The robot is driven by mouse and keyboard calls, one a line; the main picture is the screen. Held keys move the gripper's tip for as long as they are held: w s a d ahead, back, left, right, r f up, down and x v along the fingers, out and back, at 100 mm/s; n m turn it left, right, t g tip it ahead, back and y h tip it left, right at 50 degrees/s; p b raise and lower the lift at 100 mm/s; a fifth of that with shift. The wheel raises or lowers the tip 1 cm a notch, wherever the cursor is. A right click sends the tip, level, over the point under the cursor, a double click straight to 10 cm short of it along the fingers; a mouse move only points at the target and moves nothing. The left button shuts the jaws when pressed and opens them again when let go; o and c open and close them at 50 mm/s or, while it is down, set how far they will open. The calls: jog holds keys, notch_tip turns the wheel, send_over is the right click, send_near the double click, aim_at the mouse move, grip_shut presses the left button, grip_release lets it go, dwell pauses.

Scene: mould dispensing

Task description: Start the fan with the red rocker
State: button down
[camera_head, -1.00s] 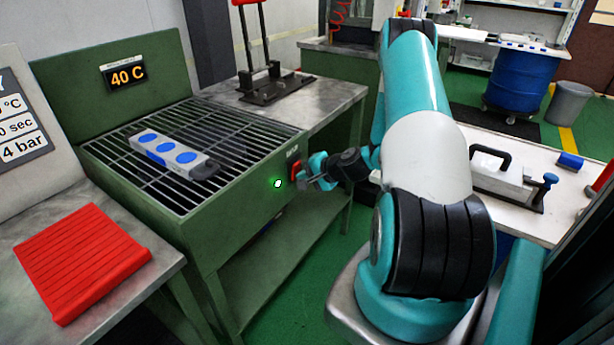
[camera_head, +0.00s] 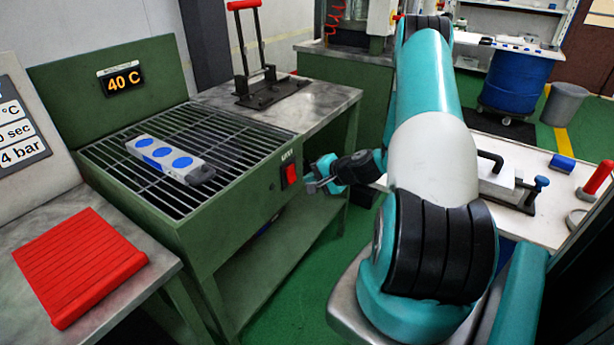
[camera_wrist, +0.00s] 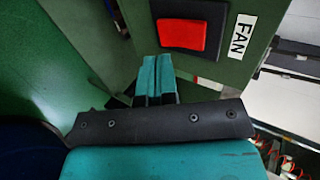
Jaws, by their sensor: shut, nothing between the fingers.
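The red rocker (camera_head: 290,175) sits in a dark frame on the front panel of the green cooling bench (camera_head: 235,195). In the wrist view the red rocker (camera_wrist: 184,35) shows large, beside a white FAN label (camera_wrist: 242,35). Which side of the rocker is pressed in, I cannot tell. My gripper (camera_head: 311,187) is shut and empty, just right of the rocker and apart from it. In the wrist view my teal fingertips (camera_wrist: 155,66) lie together below the rocker. No lit green lamp shows on the panel.
A grey block with blue discs (camera_head: 165,157) lies on the bench's grille. The display (camera_head: 122,78) reads 40 C. A red ribbed mat (camera_head: 80,265) lies at the left. A black stand with a red handle (camera_head: 262,85) stands behind. Green floor is open below my gripper.

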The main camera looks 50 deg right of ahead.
jog(key=v, duration=0.9)
jog(key=shift+r+b, duration=0.3)
jog(key=shift+r, duration=0.2)
jog(key=shift+s, duration=0.15)
